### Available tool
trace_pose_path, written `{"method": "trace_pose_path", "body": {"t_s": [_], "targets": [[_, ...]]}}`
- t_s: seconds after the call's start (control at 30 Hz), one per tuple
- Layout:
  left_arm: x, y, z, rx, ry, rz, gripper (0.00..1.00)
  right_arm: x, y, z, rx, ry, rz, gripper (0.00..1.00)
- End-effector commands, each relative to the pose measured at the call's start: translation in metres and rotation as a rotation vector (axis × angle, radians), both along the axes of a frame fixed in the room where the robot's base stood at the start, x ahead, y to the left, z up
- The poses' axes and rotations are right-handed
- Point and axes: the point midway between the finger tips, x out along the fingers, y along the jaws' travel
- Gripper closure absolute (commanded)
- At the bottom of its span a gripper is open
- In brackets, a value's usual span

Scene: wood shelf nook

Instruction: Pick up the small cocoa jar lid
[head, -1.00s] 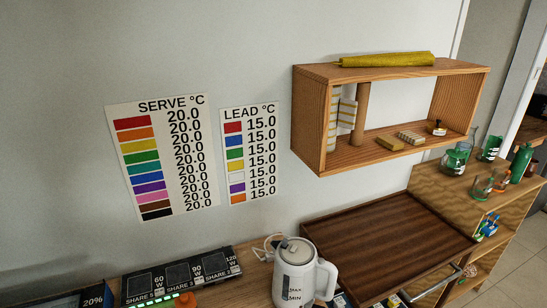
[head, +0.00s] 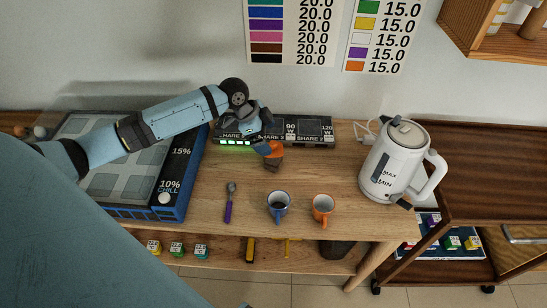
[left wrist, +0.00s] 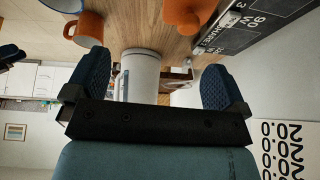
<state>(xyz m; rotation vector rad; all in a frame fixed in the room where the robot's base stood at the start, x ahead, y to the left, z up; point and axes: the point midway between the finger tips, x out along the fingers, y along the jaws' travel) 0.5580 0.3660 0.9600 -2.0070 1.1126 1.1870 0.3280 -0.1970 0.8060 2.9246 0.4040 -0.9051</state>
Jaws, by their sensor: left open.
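A small jar with a rounded orange top (head: 275,148) and a dark brown lower part stands on the wooden counter, just in front of the black power panel; the orange top looks like the cocoa jar lid. It also shows at the top of the left wrist view, where an orange rounded piece (left wrist: 186,12) lies beyond the fingers. My left gripper (head: 262,146) is open close beside the orange top, partly overlapping it in the head view. Nothing is between its fingers (left wrist: 155,62) that I can tell as held. My right gripper is out of view.
A blue mug (head: 278,208), an orange mug (head: 322,210) and a purple-handled spoon (head: 229,205) are on the counter in front. A white kettle (head: 392,160) stands right. The charging panel (head: 300,132) lies behind; a blue-edged chill unit (head: 180,195) is left.

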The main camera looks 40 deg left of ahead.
Motion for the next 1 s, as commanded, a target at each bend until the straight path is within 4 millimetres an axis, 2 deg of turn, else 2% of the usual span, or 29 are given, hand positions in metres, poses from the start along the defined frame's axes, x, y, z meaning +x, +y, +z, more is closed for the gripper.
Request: {"method": "trace_pose_path", "body": {"t_s": [0.03, 0.1, 0.2, 0.3, 0.37, 0.7, 1.0], "targets": [[0.007, 0.018, 0.008, 0.025, 0.014, -0.026, 0.00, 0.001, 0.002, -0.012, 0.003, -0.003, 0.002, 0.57], [0.010, 0.035, 0.024, 0.042, 0.040, -0.062, 0.00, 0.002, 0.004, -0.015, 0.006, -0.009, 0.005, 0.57], [0.011, 0.050, 0.041, 0.053, 0.066, -0.095, 0.00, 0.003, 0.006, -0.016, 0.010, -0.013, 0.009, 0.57], [0.011, 0.054, 0.047, 0.055, 0.079, -0.110, 0.00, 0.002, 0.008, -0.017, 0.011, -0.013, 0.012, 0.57], [0.011, 0.053, 0.043, 0.054, 0.083, -0.113, 0.00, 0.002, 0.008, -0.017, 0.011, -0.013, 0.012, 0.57], [0.022, 0.030, -0.015, 0.052, 0.082, -0.110, 0.00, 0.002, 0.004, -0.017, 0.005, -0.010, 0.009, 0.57], [0.026, 0.022, -0.033, 0.053, 0.081, -0.111, 0.00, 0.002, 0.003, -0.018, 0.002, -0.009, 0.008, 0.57]]}}
